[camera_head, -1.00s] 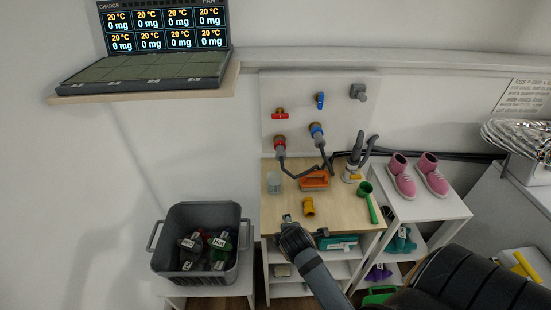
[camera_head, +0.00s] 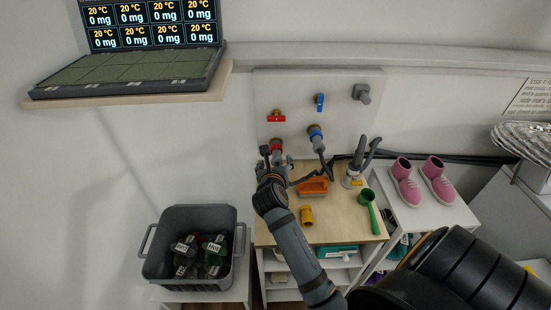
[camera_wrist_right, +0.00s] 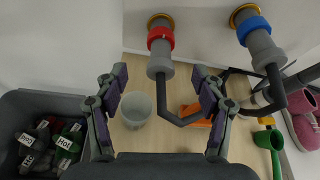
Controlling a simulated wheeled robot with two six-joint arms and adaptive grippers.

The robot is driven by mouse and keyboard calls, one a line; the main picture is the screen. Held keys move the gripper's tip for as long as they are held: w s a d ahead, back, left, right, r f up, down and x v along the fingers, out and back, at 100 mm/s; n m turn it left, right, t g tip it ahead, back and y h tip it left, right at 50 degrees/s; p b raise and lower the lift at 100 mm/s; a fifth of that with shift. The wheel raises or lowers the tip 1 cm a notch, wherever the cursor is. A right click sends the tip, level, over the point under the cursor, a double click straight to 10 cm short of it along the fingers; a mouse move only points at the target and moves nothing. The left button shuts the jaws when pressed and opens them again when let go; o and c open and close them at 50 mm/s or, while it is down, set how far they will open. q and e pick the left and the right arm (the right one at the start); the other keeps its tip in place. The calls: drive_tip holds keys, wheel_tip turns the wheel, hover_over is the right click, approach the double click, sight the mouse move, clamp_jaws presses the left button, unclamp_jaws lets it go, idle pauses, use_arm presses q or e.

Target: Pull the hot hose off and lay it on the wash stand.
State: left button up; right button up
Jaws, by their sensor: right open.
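The hot hose has a red-banded grey connector (camera_wrist_right: 161,50) fitted at a brass tap outlet on the wall panel. In the head view its red band (camera_head: 276,145) shows just above my right gripper (camera_head: 272,162). In the right wrist view my open right gripper (camera_wrist_right: 160,95) has one finger on each side below the connector, not closed on it. The dark hose bends right from the connector's lower end. The wash stand (camera_head: 333,228) has a light wooden top below the taps. My left gripper is not in view.
A blue-banded hose connector (camera_head: 316,137) is fitted to the right. A grey bin (camera_head: 197,212) stands at left.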

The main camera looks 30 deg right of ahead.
sight(276, 154)
drive_tip(key=x, duration=0.9)
drive_tip(key=shift+p, duration=0.3)
drive_tip(key=shift+s, duration=0.1)
drive_tip(key=c, duration=1.4)
drive_tip(key=shift+s+a+f+p, duration=0.1)
drive_tip(key=shift+s+p, duration=0.15)
drive_tip(key=shift+p, duration=0.15)
drive_tip(key=shift+c, duration=0.2)
